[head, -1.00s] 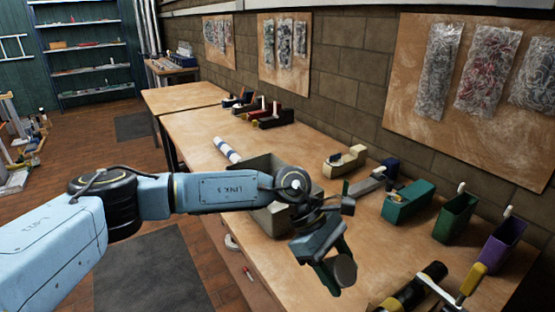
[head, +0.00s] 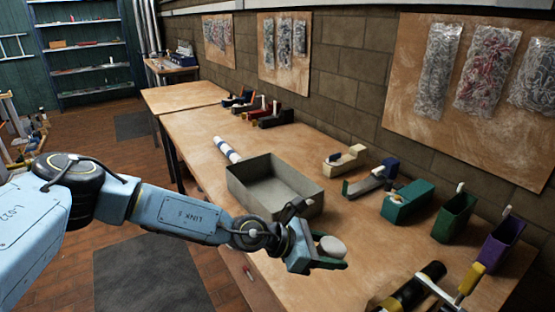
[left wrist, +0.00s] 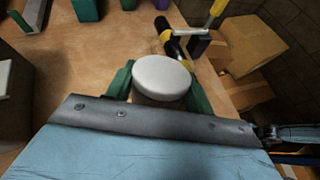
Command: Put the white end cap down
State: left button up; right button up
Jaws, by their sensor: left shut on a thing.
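The white end cap (head: 331,246) is a round, pale disc-like piece. My left gripper (head: 334,256) is shut on it, with its green fingers on either side, over the front part of the bench. In the left wrist view the cap (left wrist: 162,76) sits between the two green fingers, its round top facing the camera. I cannot tell how high it is above the bench top. My right gripper is not in view.
A grey open tray (head: 238,188) stands just behind the gripper. A white and blue roll (head: 227,150) lies beyond it. Green (head: 408,200) and purple (head: 502,240) holders stand along the wall. A black and yellow tool (head: 420,288) is at front right. Bare bench lies between.

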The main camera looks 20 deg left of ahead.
pick_arm(q)
jog(key=shift+w+a+f+n+t+y, duration=0.6)
jog(key=shift+w+a+f+n+t, duration=0.25)
jog(key=shift+a+f+n+t, duration=0.65)
jog(key=n+t+y+b, duration=0.4)
jog(key=n+t, duration=0.1)
jog(key=t, duration=0.1)
send_over(289, 284)
notch_tip(289, 284, down, 10)
jog(key=shift+f, duration=0.6)
notch_tip(289, 284, down, 3)
jog(key=b, duration=0.3)
jog(key=shift+f, duration=0.2)
jog(key=shift+r, duration=0.15)
jog(key=o, duration=1)
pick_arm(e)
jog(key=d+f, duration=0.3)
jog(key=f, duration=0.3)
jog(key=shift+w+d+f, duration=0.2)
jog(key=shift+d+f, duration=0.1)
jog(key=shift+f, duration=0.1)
